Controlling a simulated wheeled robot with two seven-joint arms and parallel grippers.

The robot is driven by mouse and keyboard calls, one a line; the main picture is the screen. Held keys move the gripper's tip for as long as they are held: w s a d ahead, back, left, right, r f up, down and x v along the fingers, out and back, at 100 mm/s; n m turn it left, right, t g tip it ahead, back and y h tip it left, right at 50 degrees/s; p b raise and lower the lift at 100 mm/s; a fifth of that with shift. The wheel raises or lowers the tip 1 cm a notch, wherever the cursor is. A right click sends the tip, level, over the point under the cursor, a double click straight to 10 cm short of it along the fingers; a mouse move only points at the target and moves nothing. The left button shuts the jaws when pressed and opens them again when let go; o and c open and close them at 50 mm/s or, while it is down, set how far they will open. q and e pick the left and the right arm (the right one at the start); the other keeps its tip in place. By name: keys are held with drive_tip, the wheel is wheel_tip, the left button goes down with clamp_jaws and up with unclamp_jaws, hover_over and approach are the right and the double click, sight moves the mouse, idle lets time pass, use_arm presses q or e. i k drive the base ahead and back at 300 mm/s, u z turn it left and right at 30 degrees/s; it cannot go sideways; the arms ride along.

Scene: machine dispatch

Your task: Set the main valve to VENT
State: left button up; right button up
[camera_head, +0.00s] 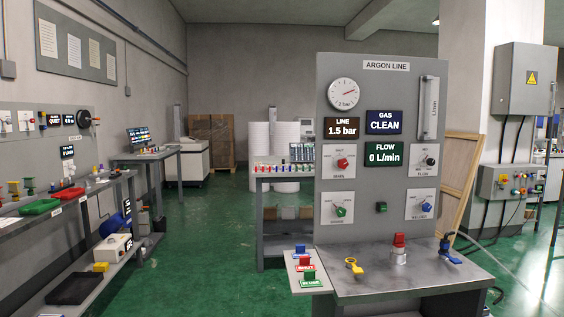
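The upright grey panel headed ARGON LINE (386,66) stands at the back of a small bench. The valve with a red knob (342,163) is on a white plate at the panel's left, with a small label under it that seems to read MAIN. Its position markings are too small to read, so I cannot tell its setting. The LINE display (342,128) reads 1.5 bar, the GAS display (384,122) reads CLEAN, and the FLOW display (381,154) reads 0 L/min. Neither of my grippers is in view.
Other knobs sit on the panel: black (430,161), green (341,211) and blue (424,209). The bench top (375,284) carries a yellow item (354,266), a red-topped fitting (399,246) and a blue clamp-like item (447,248). Green floor (205,240) is clear at the left.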

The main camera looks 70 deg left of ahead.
sight(343, 163)
drive_tip(key=u, duration=1.8)
